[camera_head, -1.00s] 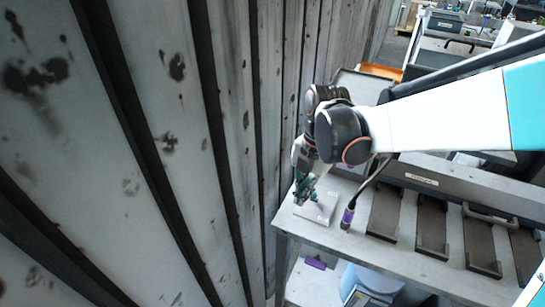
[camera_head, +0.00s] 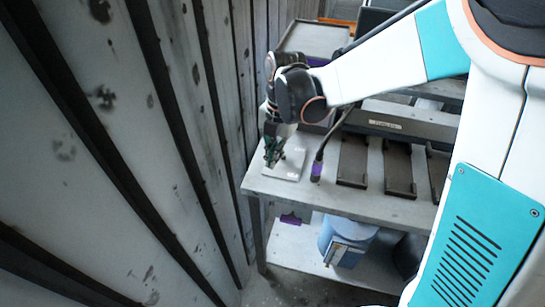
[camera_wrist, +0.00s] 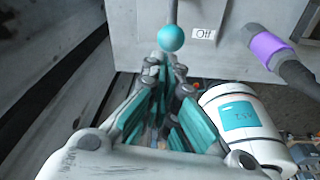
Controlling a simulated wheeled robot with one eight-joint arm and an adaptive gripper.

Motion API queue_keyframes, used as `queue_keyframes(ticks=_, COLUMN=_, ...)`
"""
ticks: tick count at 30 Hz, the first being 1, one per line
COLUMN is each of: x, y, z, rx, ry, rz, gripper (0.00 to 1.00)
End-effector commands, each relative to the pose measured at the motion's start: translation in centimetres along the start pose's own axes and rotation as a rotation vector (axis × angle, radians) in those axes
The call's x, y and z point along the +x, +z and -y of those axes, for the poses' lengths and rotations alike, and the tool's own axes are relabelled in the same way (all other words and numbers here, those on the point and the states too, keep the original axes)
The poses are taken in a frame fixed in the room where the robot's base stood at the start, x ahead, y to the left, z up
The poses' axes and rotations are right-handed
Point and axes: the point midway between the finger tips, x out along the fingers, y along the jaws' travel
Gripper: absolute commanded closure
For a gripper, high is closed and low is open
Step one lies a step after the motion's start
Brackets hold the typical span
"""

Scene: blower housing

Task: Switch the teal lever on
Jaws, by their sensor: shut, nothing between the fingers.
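The teal lever shows in the wrist view as a round teal knob (camera_wrist: 171,38) on a thin grey rod. A white "Off" label (camera_wrist: 203,34) sits just right of it on the pale surface. My gripper (camera_wrist: 162,72) is shut and empty, with its fingertips just below the knob in that view. I cannot tell whether they touch it. In the head view my gripper (camera_head: 271,160) points down over the left part of a pale plate (camera_head: 291,166) at the table's left end. The knob is hard to tell from the teal fingers there.
A dark cable with a purple end (camera_head: 316,170) stands right of the plate and also shows in the wrist view (camera_wrist: 266,46). Dark trays (camera_head: 353,163) line the table (camera_head: 330,198) farther right. A stained panelled wall (camera_head: 180,130) runs close along the left. A blue container (camera_head: 345,240) stands on the lower shelf.

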Motion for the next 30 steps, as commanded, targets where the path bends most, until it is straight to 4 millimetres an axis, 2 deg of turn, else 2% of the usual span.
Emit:
queue_keyframes(ticks=20, x=-0.8, y=0.7, z=-0.2, rx=0.0, ry=-0.001, rz=0.0, gripper=1.0)
queue_keyframes(ticks=30, x=-2.0, y=2.1, z=-0.5, rx=0.001, ry=-0.001, rz=0.0, gripper=1.0)
